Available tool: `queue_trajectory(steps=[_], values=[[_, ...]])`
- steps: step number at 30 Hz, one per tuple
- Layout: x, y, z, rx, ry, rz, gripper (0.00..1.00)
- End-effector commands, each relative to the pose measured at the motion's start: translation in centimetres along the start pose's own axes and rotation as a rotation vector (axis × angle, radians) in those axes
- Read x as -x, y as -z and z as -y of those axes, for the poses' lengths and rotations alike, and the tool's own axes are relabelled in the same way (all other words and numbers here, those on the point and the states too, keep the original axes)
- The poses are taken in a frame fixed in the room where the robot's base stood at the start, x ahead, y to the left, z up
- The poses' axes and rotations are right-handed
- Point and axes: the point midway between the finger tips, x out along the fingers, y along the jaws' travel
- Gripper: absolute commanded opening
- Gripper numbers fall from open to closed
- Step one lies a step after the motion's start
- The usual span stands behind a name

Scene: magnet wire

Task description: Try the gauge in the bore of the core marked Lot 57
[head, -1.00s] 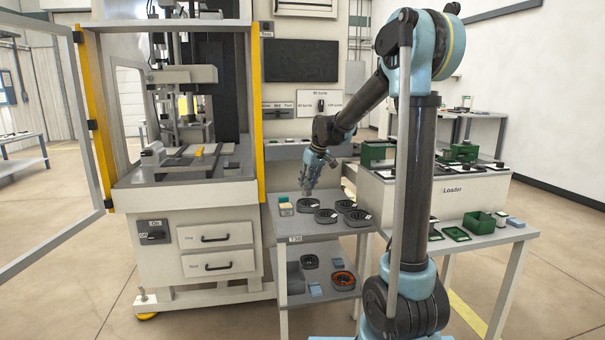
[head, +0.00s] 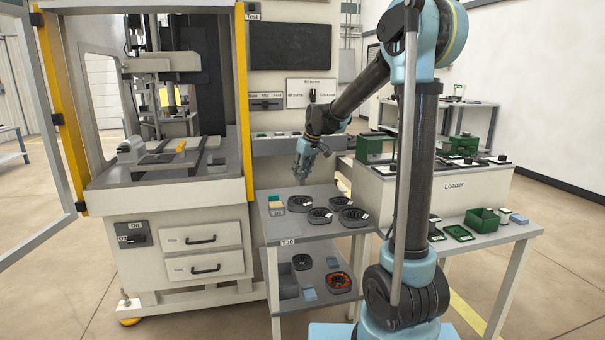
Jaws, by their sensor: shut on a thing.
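Several dark ring-shaped cores lie on the top shelf of the trolley (head: 277,234): a left one (head: 289,204), a front middle one (head: 319,223), a back one (head: 340,209) and a front right one (head: 354,225). Their pale tags are too small to read, so I cannot tell which is Lot 57. My gripper (head: 301,180) points down just above and behind the left core, apart from it. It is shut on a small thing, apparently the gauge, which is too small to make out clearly.
A small green and tan block pair (head: 276,207) sits at the shelf's left edge. The lower shelf holds an orange-wound core (head: 338,282) and blue blocks. The machine (head: 165,195) stands close on the left, the Loader bench (head: 440,190) on the right.

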Motion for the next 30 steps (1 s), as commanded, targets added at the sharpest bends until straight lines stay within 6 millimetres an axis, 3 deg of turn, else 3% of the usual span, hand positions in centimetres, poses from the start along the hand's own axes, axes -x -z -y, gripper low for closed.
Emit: queue_trajectory(steps=[30], values=[[-5.4,-2.2,0.1,0.002,0.001,0.0,0.0]])
